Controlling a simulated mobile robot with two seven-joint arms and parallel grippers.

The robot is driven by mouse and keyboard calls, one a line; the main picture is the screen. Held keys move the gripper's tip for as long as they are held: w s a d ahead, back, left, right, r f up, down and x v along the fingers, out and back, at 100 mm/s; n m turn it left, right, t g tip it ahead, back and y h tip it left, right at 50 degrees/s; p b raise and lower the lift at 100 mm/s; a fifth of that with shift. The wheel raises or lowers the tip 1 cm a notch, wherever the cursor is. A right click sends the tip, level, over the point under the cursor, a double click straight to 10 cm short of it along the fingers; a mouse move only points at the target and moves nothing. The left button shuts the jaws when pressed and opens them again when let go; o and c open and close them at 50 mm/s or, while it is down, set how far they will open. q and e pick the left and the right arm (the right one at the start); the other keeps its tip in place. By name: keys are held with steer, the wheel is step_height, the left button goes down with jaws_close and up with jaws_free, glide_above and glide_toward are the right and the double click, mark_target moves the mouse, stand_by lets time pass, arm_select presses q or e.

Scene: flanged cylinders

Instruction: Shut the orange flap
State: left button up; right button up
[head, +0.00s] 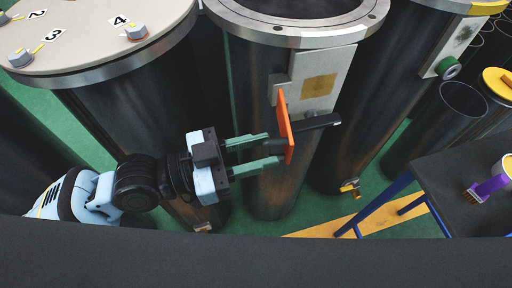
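The orange flap (287,126) stands out, seen nearly edge-on, from a pale metal plate (325,65) on the side of the middle dark cylinder (265,110). A black bar (318,123) sticks out to the right behind the flap. My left gripper (273,149) comes in from the left, with its two green fingers spread apart and pointing at the flap's left face. The fingertips are very close to the flap; I cannot tell if they touch it. A small dark part shows between the fingertips. My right gripper is not in view.
A cylinder with a pale lid (90,35) and numbered knobs stands at the left. More dark cylinders stand at the right. Green floor shows between the cylinders.

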arm_select(q)
jaws_close()
stand_by(0.5)
